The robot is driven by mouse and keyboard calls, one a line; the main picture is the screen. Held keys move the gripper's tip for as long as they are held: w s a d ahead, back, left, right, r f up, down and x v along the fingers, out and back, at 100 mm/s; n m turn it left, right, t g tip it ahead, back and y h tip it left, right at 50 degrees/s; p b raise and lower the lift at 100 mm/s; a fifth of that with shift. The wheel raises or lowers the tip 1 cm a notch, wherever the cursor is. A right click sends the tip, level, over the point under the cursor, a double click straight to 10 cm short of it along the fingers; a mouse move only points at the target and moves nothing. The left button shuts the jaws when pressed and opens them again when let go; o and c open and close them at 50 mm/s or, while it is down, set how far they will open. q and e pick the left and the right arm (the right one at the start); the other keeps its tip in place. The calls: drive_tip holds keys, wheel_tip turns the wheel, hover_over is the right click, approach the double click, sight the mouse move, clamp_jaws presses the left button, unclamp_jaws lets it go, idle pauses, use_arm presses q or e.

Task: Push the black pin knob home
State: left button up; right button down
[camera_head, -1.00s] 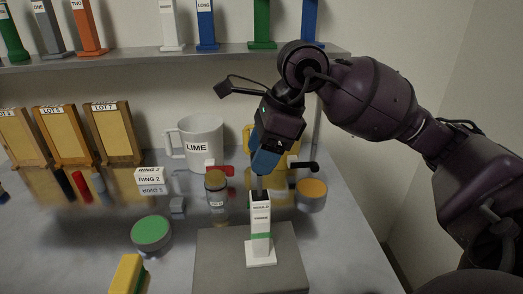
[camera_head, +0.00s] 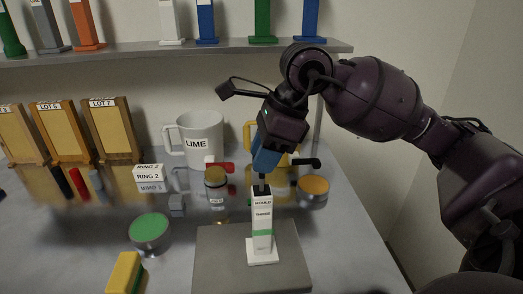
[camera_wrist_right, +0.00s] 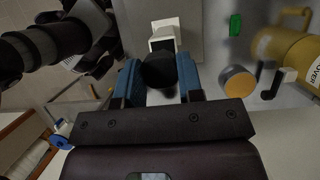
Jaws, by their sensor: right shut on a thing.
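The white mould tower (camera_head: 261,225), labelled "MOULD THREE" with a green band, stands upright on a square foot on a grey block (camera_head: 215,262). My right gripper (camera_head: 264,171) points down above the tower, its blue fingers shut on the black pin knob (camera_wrist_right: 158,71). In the head view a short dark length (camera_head: 261,187) shows between the fingertips and the tower top. How deep the pin sits inside is hidden. In the right wrist view the white foot of the tower (camera_wrist_right: 166,24) shows beyond the knob.
Close behind the tower are a glass jar (camera_head: 216,188), a yellow jug (camera_head: 249,134) and an orange-topped tin (camera_head: 313,188). A green-topped tin (camera_head: 149,231) and a yellow-green sponge (camera_head: 125,272) lie left. A shelf (camera_head: 130,54) with coloured towers spans the back.

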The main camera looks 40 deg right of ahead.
wheel_tip(320, 180, down, 3)
drive_tip(key=shift+f+b, duration=0.1)
drive_tip(key=shift+b, duration=0.65)
drive_tip(key=shift+f, duration=0.2)
drive_tip(key=shift+s, duration=0.1)
use_arm(q)
drive_tip(key=shift+w+d+f, duration=0.2)
drive_tip(key=shift+w+f, duration=0.35)
drive_tip(key=shift+w, duration=0.05)
use_arm(e)
drive_tip(key=c, duration=1)
unclamp_jaws()
drive_tip(key=shift+c, duration=0.2)
drive_tip(key=o, duration=0.3)
use_arm(q)
drive_tip(key=shift+s+f, duration=0.2)
drive_tip(key=shift+f, duration=0.05)
use_arm(e)
drive_tip(key=shift+r, duration=0.1)
drive_tip(key=shift+r, duration=0.1)
